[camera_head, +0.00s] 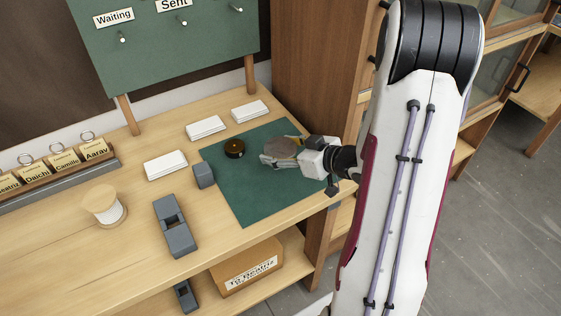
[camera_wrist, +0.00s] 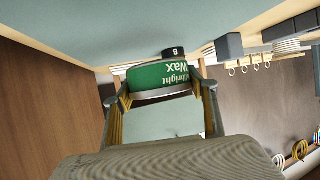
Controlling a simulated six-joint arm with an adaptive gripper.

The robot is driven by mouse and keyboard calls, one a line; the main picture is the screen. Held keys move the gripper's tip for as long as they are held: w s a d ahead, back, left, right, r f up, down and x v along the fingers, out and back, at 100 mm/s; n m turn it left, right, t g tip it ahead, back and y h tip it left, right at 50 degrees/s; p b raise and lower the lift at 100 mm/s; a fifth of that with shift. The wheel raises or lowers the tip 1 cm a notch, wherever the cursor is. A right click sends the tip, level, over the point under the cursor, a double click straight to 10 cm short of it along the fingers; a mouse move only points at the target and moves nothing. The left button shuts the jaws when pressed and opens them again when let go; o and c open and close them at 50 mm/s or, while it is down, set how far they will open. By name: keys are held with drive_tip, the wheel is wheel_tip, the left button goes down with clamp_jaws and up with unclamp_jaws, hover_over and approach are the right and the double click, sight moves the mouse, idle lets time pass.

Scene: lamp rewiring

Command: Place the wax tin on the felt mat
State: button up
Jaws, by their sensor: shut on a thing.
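The wax tin is a round, flat tin with a brownish top (camera_head: 281,146) and a green side lettered "Wax" (camera_wrist: 160,76) in the wrist view, where the letters are upside down. My gripper (camera_head: 277,155) is shut on the tin, with a finger at each side of it in the wrist view (camera_wrist: 161,92). The green felt mat (camera_head: 246,195) lies on the workbench, and the tin is over its right part. I cannot tell whether the tin touches the mat. The gripper hides part of the mat's right edge.
A small dark round container (camera_head: 235,148) stands on the mat just left of the tin. A grey block (camera_head: 203,175) is at the mat's left edge. The mat's front is clear.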

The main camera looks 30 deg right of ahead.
drive_tip(key=shift+f, duration=0.3)
drive_tip(key=shift+f, duration=0.1)
drive_tip(key=shift+f, duration=1.95)
drive_tip(key=shift+f, duration=0.15)
drive_tip(key=o, duration=1.2)
drive_tip(key=shift+v, duration=6.1)
